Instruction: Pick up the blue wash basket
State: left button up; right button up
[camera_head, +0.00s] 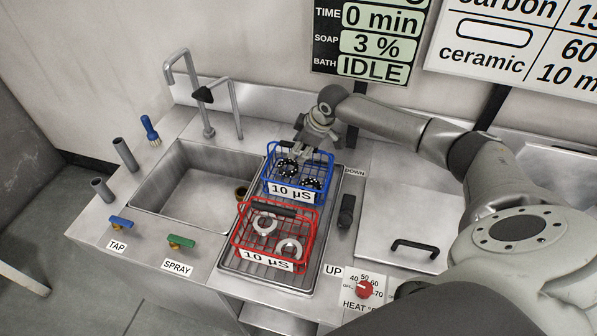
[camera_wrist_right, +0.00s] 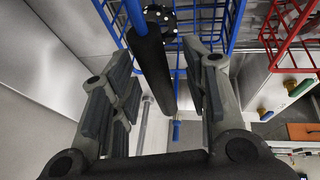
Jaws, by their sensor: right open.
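The blue wash basket (camera_head: 300,177) is a wire basket with a "10 µS" label, holding dark rings (camera_head: 288,167). It stands in the back half of the tray on the counter. My right gripper (camera_head: 307,147) comes down over its back edge. In the right wrist view, the basket's black handle (camera_wrist_right: 152,68) lies between the open fingers of the right gripper (camera_wrist_right: 162,75), with gaps visible at its sides. Blue wires (camera_wrist_right: 232,30) show behind it. My left gripper is not in view.
A red basket (camera_head: 262,245) with pale rings stands in front of the blue one on the same tray (camera_head: 228,262). A sink (camera_head: 195,185) with faucets is at left. A lid with a black handle (camera_head: 414,246) is at right. Blue and green taps line the front.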

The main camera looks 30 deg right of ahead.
jog(key=shift+w+f, duration=0.1)
jog(key=shift+f, duration=0.1)
grip_shut()
jog(key=shift+r, duration=0.15)
dwell(0.3)
